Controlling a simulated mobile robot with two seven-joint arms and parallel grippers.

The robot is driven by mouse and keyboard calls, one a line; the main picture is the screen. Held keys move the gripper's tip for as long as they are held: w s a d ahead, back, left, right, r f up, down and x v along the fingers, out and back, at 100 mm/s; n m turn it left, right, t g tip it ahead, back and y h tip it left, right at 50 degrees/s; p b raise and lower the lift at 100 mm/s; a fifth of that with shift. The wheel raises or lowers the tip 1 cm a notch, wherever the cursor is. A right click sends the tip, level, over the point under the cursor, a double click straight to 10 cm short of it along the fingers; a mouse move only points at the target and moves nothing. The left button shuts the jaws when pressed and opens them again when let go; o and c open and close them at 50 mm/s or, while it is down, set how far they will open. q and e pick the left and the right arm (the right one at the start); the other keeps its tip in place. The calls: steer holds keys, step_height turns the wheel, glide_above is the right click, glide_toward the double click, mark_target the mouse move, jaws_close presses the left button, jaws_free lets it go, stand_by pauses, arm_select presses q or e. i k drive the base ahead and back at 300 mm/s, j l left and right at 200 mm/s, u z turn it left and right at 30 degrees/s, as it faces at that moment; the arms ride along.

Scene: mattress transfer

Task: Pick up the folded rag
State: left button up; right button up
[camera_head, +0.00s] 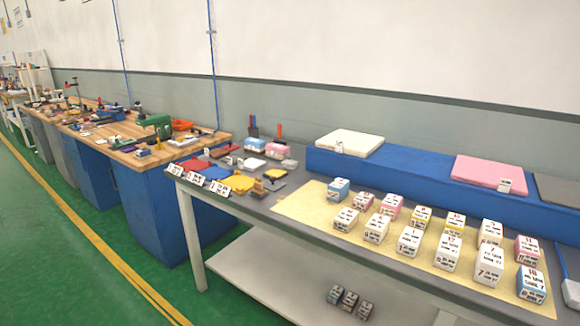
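Several flat folded cloths lie at the left end of the grey worktable (290,187). One is a red cloth (194,165), one a blue cloth (213,173) and one a yellow cloth (237,184). They lie apart, behind small white label cards (196,180) at the front edge. I cannot tell which cloth is the folded rag. Neither of my grippers is in view.
Numbered blocks (410,240) stand on a yellow mat (325,222). A blue raised shelf (400,170) carries a cream pad (349,142) and a pink pad (488,173). A wooden workbench (130,130) stands left; green floor (60,250) is clear in front.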

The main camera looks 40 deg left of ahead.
mark_target(289, 164)
steer(key=i+j, duration=0.15)
steer(key=j, duration=0.2)
steer(key=i+j+z, duration=0.1)
steer(key=j, duration=0.25)
steer(key=i+j, duration=0.15)
steer(key=j, duration=0.25)
steer(key=i+j+z, duration=0.1)
steer(key=j, duration=0.25)
steer(key=i+j+z, duration=0.1)
steer(key=j, duration=0.3)
